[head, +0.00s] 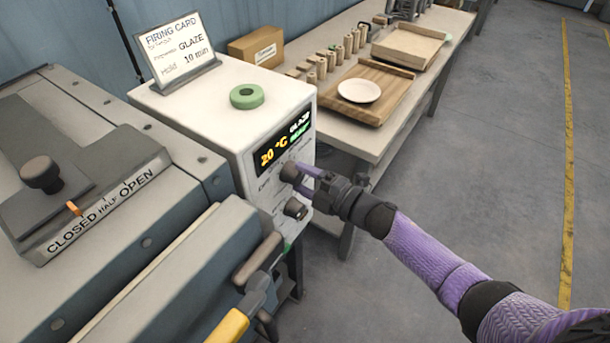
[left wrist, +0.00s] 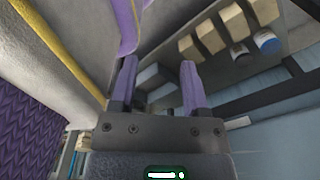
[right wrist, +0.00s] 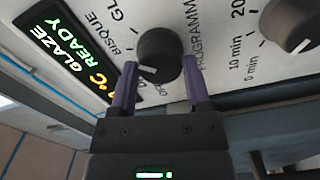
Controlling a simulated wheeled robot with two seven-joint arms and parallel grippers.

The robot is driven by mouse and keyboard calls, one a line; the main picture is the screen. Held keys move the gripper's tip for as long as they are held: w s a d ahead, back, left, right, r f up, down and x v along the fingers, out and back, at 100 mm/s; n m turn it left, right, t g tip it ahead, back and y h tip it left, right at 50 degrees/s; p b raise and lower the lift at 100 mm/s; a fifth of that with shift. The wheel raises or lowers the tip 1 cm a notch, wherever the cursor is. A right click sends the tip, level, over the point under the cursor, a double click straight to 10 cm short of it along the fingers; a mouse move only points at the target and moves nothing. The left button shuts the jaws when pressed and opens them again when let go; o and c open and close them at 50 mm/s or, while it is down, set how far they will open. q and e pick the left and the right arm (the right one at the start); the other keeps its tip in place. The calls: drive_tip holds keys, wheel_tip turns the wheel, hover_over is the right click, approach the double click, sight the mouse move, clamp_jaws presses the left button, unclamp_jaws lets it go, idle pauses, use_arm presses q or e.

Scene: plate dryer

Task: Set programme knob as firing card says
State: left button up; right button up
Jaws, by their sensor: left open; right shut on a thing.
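The firing card (head: 178,47) stands in a holder on the white control box (head: 215,105) and reads "GLAZE" and "10 min". The display (head: 283,141) shows 20 °C and GLAZE; the right wrist view's display (right wrist: 68,55) also shows READY. My right gripper (head: 298,178) is shut on the dark programme knob (head: 289,171), with its fingers on either side. In the right wrist view, a pale mark lies at the lower left of this knob (right wrist: 160,52). My left gripper (left wrist: 160,75) is open and empty; it is not seen in the head view.
A second knob (head: 295,209), with minute labels, sits below the programme knob. The kiln lever panel (head: 85,215) is at left. A table (head: 370,135) holds a plate (head: 359,90) on a wooden board.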

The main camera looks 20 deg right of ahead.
drive_tip(key=shift+m+p, duration=0.3)
drive_tip(key=shift+m, duration=1.3)
drive_tip(key=o, duration=1.3)
drive_tip(key=shift+c, duration=0.2)
drive_tip(key=p+v, duration=0.1)
drive_tip(key=v, duration=0.9)
